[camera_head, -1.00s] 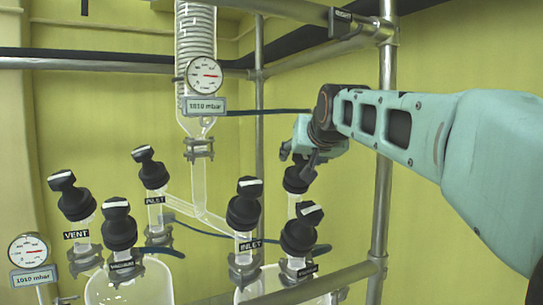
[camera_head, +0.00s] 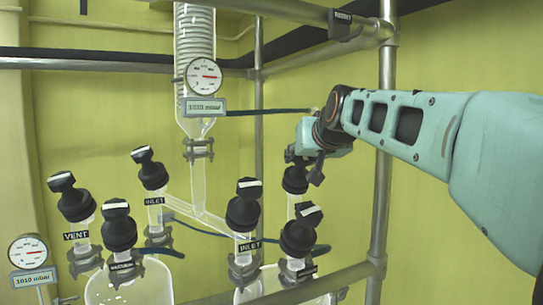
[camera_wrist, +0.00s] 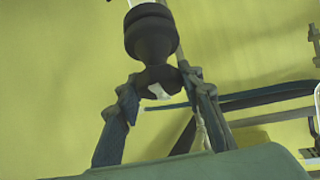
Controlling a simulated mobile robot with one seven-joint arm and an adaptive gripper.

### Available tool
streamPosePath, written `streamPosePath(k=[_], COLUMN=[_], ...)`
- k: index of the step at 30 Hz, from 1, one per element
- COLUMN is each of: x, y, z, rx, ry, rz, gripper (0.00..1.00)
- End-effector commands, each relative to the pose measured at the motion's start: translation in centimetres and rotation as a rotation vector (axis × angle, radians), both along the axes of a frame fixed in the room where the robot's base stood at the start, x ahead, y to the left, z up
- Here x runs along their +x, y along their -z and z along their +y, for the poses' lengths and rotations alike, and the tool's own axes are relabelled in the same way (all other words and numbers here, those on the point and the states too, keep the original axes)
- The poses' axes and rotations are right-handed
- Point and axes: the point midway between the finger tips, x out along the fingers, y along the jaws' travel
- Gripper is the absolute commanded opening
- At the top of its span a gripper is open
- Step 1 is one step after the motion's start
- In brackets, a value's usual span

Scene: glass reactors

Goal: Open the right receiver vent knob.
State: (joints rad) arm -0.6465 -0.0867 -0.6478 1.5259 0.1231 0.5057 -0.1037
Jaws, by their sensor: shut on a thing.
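The right receiver (camera_head: 262,285) is a clear glass vessel at the lower right of the head view. Its rear black knob (camera_head: 295,180) sits on a glass neck directly under my gripper (camera_head: 304,166); its label does not show. In the wrist view, my gripper (camera_wrist: 158,88) has its two fingers on either side of the knob's handle (camera_wrist: 157,80), which has a white mark. The fingers are shut on this handle. In the head view the handle is mostly hidden by the fingers.
The INLET knob (camera_head: 243,203) and another black knob (camera_head: 299,236) stand close in front. The left vessel (camera_head: 130,284) has its own knobs. A condenser (camera_head: 195,50) with a gauge hangs behind. A metal post (camera_head: 385,200) stands right of my gripper.

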Motion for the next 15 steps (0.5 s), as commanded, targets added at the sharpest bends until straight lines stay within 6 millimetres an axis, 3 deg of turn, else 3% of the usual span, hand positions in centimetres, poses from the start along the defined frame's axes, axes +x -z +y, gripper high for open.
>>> streamPosePath(k=[15], x=[0.07], y=[0.26], z=[-0.16], rx=[-0.131], ry=[-0.230], rz=[-0.025], gripper=[0.10])
